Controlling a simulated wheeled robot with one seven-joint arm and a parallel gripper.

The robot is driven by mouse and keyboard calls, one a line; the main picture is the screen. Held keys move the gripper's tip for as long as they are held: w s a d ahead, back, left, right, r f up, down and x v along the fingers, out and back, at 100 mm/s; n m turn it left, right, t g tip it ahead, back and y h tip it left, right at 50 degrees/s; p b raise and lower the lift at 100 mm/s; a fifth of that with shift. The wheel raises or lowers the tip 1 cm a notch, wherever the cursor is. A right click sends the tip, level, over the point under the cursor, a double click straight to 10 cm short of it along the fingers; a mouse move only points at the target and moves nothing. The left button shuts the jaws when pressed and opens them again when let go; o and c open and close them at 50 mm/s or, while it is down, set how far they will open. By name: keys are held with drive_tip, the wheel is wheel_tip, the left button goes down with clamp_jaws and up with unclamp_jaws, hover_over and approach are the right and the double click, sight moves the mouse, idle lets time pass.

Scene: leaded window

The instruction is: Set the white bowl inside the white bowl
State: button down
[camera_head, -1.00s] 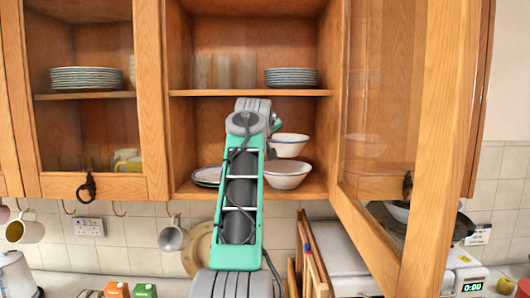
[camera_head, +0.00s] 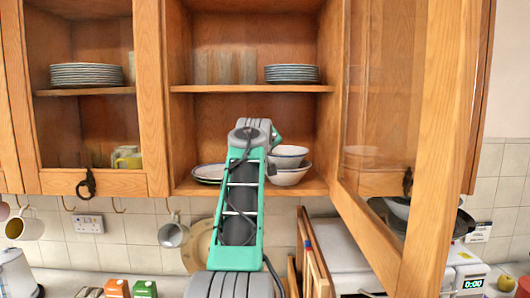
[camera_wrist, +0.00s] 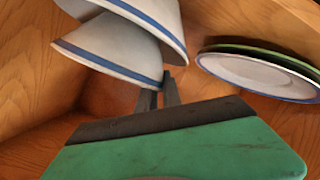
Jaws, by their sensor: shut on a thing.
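Two white bowls with blue rims are on the right of the cabinet's lower shelf. The upper bowl (camera_head: 289,152) sits low in the mouth of the lower bowl (camera_head: 290,178), which stands on the shelf. In the wrist view, which looks upside down, the upper bowl (camera_wrist: 112,52) is nearest the fingers and the lower bowl (camera_wrist: 150,17) is above it in the picture. My gripper (camera_wrist: 163,85) is shut on the upper bowl's rim. The fingers are hidden behind my arm in the head view. I cannot tell whether the upper bowl rests fully on the lower one.
Plates (camera_head: 208,172) lie left of the bowls, and also show in the wrist view (camera_wrist: 262,75). A plate stack (camera_head: 292,73) and glasses stand on the shelf above. The open glass door (camera_head: 385,120) is close on the right. The cabinet wall stands just right of the bowls.

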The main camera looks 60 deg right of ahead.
drive_tip(key=shift+r, duration=0.1)
drive_tip(key=c, duration=1.5)
unclamp_jaws()
